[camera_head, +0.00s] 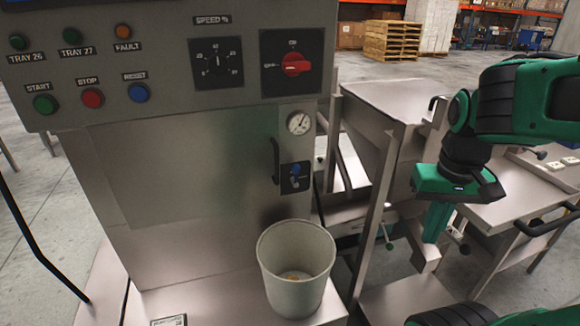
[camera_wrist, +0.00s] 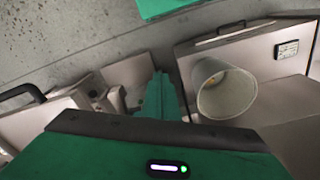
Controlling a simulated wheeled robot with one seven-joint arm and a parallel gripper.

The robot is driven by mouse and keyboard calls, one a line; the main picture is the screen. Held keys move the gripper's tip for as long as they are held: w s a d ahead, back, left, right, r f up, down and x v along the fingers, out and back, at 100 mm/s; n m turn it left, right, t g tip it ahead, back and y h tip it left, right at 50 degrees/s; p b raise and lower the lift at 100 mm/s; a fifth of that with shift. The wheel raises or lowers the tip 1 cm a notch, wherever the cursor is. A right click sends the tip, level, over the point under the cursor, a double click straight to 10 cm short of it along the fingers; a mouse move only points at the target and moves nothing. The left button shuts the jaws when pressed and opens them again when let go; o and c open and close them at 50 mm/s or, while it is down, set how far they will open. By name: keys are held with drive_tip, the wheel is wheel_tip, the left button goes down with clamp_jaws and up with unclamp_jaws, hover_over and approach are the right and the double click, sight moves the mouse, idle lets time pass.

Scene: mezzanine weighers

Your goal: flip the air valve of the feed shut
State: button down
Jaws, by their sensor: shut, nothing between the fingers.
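The air valve (camera_head: 295,177) appears to be the small dark plate with a blue part, on the cabinet's right side below a round pressure gauge (camera_head: 299,122). Its exact lever position is too small to tell. My gripper (camera_head: 435,232) hangs at the right, fingers pointing down, well apart from the valve and to its right. Its fingers are shut and empty, and they also show in the wrist view (camera_wrist: 159,82). I cannot make out the valve in the wrist view.
The control panel (camera_head: 150,45) has a red rotary switch (camera_head: 295,65), a dial and several buttons. A pale bucket (camera_head: 270,245) stands on the ledge below the valve; the wrist view shows it too (camera_wrist: 240,98). A metal hopper and frame post (camera_head: 378,215) stand between gripper and valve.

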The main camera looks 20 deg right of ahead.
drive_tip(key=w+a+r+n+t+h, duration=0.1)
drive_tip(key=w+a+r+n+t, duration=0.2)
drive_tip(key=w, duration=0.5)
drive_tip(key=w+a+r+n+h, duration=0.15)
drive_tip(key=w+a+r, duration=0.25)
drive_tip(key=w, duration=0.4)
drive_tip(key=w+a+r+n+t, duration=0.1)
drive_tip(key=w+a+r+n, duration=0.1)
drive_tip(key=w+a, duration=0.3)
drive_tip(key=w+a+r+n+t+y, duration=0.1)
drive_tip(key=w+a+r+n+t, duration=0.1)
drive_tip(key=a, duration=0.6)
wheel_tip(320, 180, up, 3)
drive_tip(key=w+n, duration=0.1)
drive_tip(key=w, duration=0.1)
drive_tip(key=shift+w+a+f, duration=0.2)
drive_tip(key=shift+w+a, duration=0.1)
drive_tip(key=shift+w, duration=0.1)
hover_over(295, 175)
drive_tip(key=s+a, duration=0.2)
wheel_tip(295, 175, down, 17)
drive_tip(key=shift+s+d, duration=0.15)
drive_tip(key=shift+s, duration=0.05)
drive_tip(key=shift+r, duration=0.1)
